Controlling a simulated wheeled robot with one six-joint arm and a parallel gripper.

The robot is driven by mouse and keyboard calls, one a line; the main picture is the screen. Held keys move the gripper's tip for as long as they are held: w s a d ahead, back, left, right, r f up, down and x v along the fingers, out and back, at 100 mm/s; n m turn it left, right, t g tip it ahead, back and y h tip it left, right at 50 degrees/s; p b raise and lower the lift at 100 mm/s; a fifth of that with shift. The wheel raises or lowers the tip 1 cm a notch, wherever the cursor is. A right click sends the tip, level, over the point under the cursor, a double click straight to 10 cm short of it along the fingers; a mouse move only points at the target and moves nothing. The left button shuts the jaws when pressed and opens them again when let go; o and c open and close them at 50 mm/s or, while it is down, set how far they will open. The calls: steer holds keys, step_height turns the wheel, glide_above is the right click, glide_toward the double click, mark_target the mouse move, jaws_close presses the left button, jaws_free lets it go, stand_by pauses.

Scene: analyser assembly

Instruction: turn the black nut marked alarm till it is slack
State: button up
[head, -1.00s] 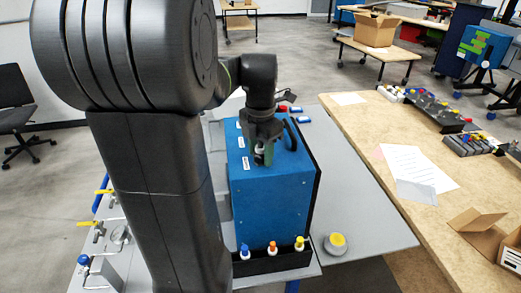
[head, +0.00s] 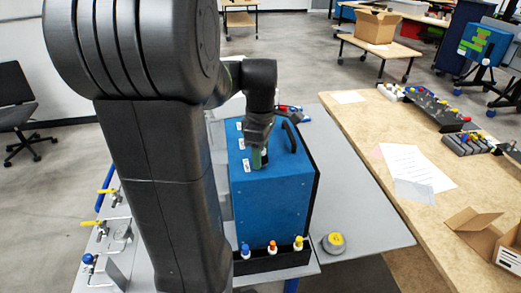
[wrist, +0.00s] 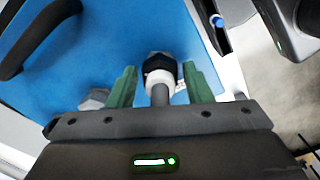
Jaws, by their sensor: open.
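The blue analyser box (head: 270,207) stands on a grey table, with small white labels on its top. My gripper (head: 258,158) points down at the box top, beside the labels. In the wrist view its two green fingers (wrist: 160,84) are apart, one on each side of a fitting. The fitting has a black nut (wrist: 157,59), a white collar (wrist: 160,79) and a grey stem. The nut lies just beyond the fingertips, against the blue top. No finger visibly touches the fitting. The label wording is too small to read, and my gripper hides the nut in the head view.
A black handle (head: 291,136) rises from the box top on the right; it also shows in the wrist view (wrist: 42,38). A black rack (head: 272,263) with small coloured-cap bottles stands in front. A yellow-topped round object (head: 334,242) sits right of it, on otherwise free table.

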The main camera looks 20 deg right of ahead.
steer(key=m, duration=0.6)
steer(key=shift+m, duration=0.3)
steer(key=m, duration=0.5)
steer(key=shift+m, duration=0.4)
steer(key=c, duration=0.9)
steer(key=n, duration=0.4)
steer(key=shift+n, duration=0.4)
steer(key=n, duration=0.4)
steer(key=o, duration=0.9)
